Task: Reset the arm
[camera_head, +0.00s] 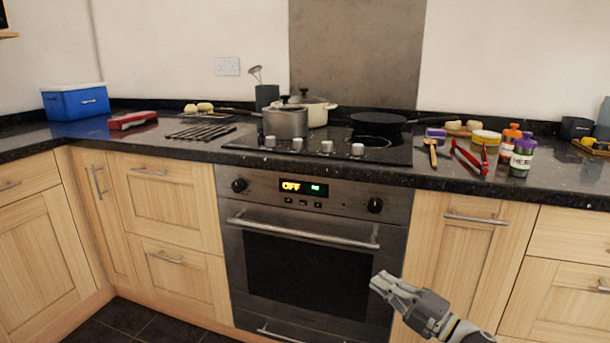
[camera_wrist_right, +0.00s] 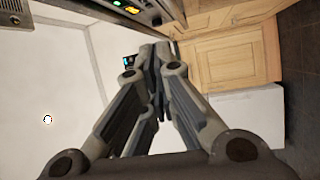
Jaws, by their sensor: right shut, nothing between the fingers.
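My right gripper (camera_head: 384,284) is at the lower right of the head view, in front of the oven (camera_head: 310,255) and below the counter. Its fingers are closed together with nothing between them. In the right wrist view the fingers of the same gripper (camera_wrist_right: 155,60) meet at the tips, and the picture is turned on its side. My left gripper does not show in either view.
The dark counter (camera_head: 200,150) holds a blue box (camera_head: 76,102), a steel pot (camera_head: 286,121), a black pan (camera_head: 378,123), red-handled tongs (camera_head: 468,157) and several jars. The oven handle (camera_head: 300,233) sticks out. Cabinet fronts (camera_head: 452,250) flank the oven.

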